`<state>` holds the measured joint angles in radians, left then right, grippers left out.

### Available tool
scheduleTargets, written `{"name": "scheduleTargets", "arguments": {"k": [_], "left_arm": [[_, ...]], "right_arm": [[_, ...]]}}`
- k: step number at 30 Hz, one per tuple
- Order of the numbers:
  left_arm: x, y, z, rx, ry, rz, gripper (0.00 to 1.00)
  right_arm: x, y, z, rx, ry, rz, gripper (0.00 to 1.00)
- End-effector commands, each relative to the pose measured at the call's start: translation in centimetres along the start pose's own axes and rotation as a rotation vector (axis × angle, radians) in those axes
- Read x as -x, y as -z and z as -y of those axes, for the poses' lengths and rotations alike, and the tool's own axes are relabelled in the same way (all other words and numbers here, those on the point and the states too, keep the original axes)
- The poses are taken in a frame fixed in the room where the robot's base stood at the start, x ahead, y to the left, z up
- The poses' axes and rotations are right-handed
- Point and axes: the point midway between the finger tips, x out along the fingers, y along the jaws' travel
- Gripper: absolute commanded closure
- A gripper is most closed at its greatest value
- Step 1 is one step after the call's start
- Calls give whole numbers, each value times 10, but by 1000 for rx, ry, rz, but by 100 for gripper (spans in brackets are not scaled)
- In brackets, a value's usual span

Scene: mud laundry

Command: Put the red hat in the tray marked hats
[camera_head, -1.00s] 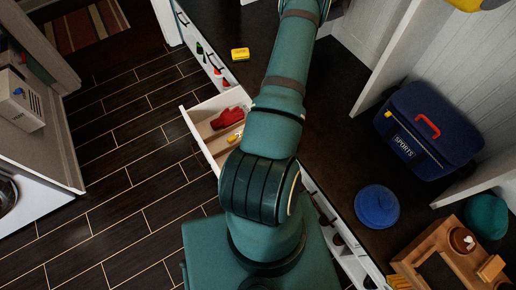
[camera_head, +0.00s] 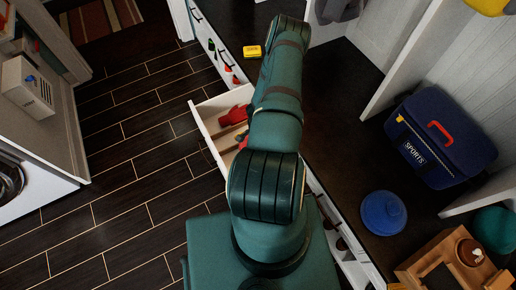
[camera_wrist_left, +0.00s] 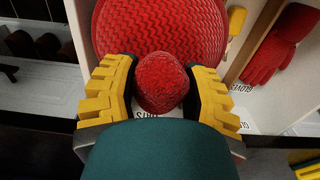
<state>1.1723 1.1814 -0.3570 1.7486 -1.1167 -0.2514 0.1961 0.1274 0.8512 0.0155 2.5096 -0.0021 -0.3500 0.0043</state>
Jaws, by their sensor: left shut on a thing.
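In the left wrist view, the red knitted hat (camera_wrist_left: 125,35) fills the top middle, with its round pompom (camera_wrist_left: 160,75) towards me. The yellow fingers of my left gripper (camera_wrist_left: 160,95) are shut on the pompom, one on each side. Letters ending in "TS" show on a white label (camera_wrist_left: 148,115) just below the pompom, partly covered. In the head view, the open pale drawer (camera_head: 203,122) holds the divided trays; my arm hides its right part and my left gripper. I cannot tell whether the hat rests on the tray floor. My right gripper is not in view.
Red gloves (camera_wrist_left: 272,55) lie in the compartment marked gloves, right of a thin divider. Floor left of the drawer is clear.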

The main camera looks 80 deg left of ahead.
Motion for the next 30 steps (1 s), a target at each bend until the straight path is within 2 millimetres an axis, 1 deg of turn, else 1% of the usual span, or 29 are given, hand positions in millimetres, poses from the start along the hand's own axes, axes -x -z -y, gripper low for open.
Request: {"name": "scheduleTargets", "arguments": {"k": [1, 3, 10, 15, 18, 21, 30], "left_arm": [[-13, 0, 0, -1, 0, 1, 96], [-24, 0, 0, -2, 0, 0, 96], [-40, 0, 0, 0, 0, 0, 96], [-66, 0, 0, 0, 0, 0, 96], [-77, 0, 0, 0, 0, 0, 96], [-80, 0, 0, 0, 0, 0, 96], [-81, 0, 0, 1, 1, 0, 96]], "right_arm": [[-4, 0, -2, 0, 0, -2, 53], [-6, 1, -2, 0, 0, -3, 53], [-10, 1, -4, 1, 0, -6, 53], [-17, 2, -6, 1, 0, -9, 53], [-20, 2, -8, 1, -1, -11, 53], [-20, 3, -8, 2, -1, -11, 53], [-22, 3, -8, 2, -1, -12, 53]]}}
